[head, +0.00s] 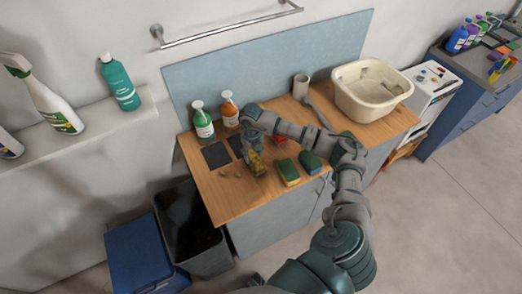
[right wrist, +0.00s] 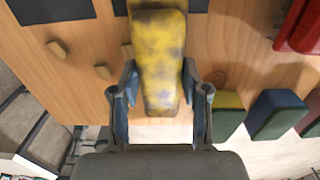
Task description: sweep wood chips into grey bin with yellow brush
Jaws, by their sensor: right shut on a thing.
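My right gripper (head: 254,150) is shut on the yellow brush (head: 257,164) over the wooden counter. In the right wrist view the worn yellow brush (right wrist: 158,60) sits between the two fingers (right wrist: 158,100). A few small tan wood chips (head: 222,173) lie on the counter left of the brush. They also show in the right wrist view, one (right wrist: 57,48) further left and one (right wrist: 103,71) nearer the brush. The grey bin (head: 210,262) stands on the floor below the counter's left end, its inside dark. My left gripper is not in view.
Green (head: 203,122) and orange (head: 229,111) bottles stand behind, near dark square pads (head: 215,155). Sponges (head: 287,172) and a red object (head: 280,139) lie right of the brush. A cream basin (head: 370,90) is further right. A blue box (head: 142,258) stands beside the bin.

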